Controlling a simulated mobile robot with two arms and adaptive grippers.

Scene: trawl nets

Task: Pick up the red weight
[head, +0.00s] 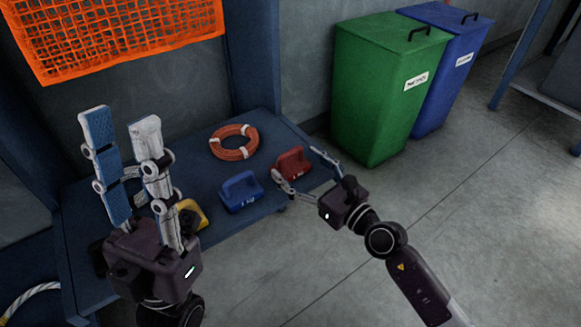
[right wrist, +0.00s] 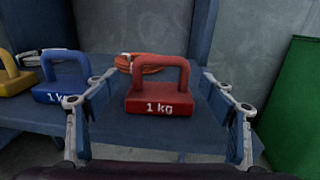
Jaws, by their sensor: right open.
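The red weight (head: 291,164) stands upright on the blue bench, near its right front part in the head view. In the right wrist view the red weight (right wrist: 160,98) is centred, with a handle on top and "1 KG" on its front. My right gripper (head: 294,170) is open, and its fingers reach toward the red weight from the right, one on either side. In the right wrist view the gripper (right wrist: 160,105) shows the weight between its spread fingers, with gaps on both sides. My left gripper (head: 122,128) is raised at the left, its fingers apart and empty.
A blue weight (head: 241,192) stands left of the red one, and a yellow weight (head: 190,214) is further left, partly hidden. Green (head: 383,95) and blue (head: 447,75) bins stand right of the blue bench (head: 270,127). An orange net (head: 120,30) hangs above.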

